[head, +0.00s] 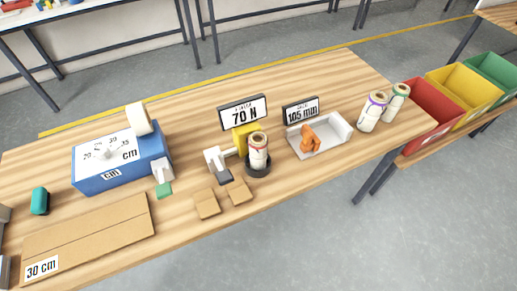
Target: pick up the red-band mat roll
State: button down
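A white mat roll (258,153) with a thin reddish band stands upright in a dark round holder (259,170) near the middle of the table. The band is small and partly hard to make out. Two other white rolls stand upright at the table's right end: one with a purple band (372,112) and one with a green band (395,104). My gripper is not in view.
A yellow and grey device with a "70 N" sign (243,113) stands just left of and behind the roll. A grey tray (335,138) with an orange object (310,138) is to its right. A blue "cm" box (150,160) stands left. Red (425,108), yellow and green bins stand far right.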

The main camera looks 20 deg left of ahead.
aim_at(257, 143)
jog(key=j+z, duration=0.15)
jog(key=j, duration=2.15)
